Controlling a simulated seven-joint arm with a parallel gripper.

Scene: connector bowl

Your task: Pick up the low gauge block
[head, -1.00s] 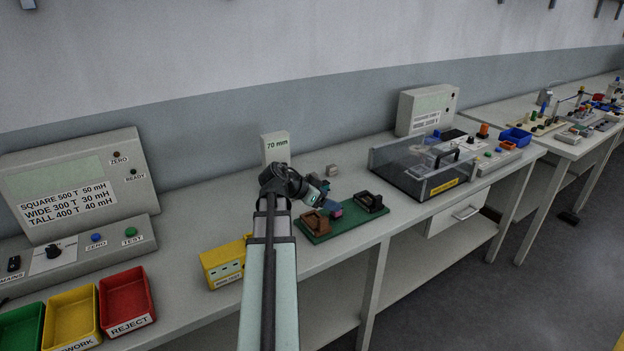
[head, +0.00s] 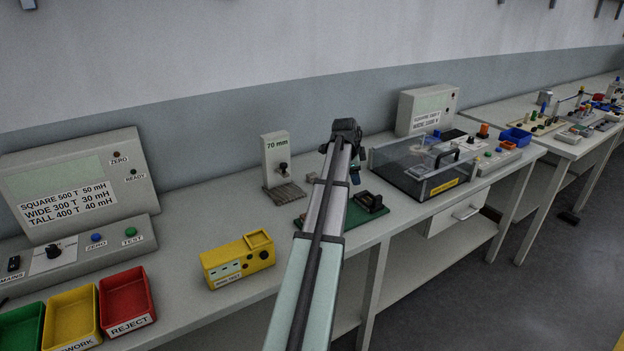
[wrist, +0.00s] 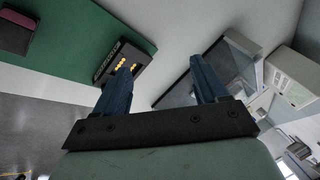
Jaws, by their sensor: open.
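I cannot make out a piece that is clearly the low gauge block. In the head view a pale gauge stand marked 70 mm (head: 277,152) stands at the back of the bench, with a dark knob on its front. My gripper (head: 354,174) is to the right of it, above the bench behind the green board, partly hidden by my arm. In the wrist view my gripper (wrist: 160,68) has its two blue fingers apart, with nothing between them.
The green board (head: 362,214) carries a dark holder (head: 371,202), whose yellow pins show in the wrist view (wrist: 124,62). A clear-lidded box (head: 420,168) stands close to the right. A yellow tester (head: 237,262) and coloured trays (head: 126,297) lie left.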

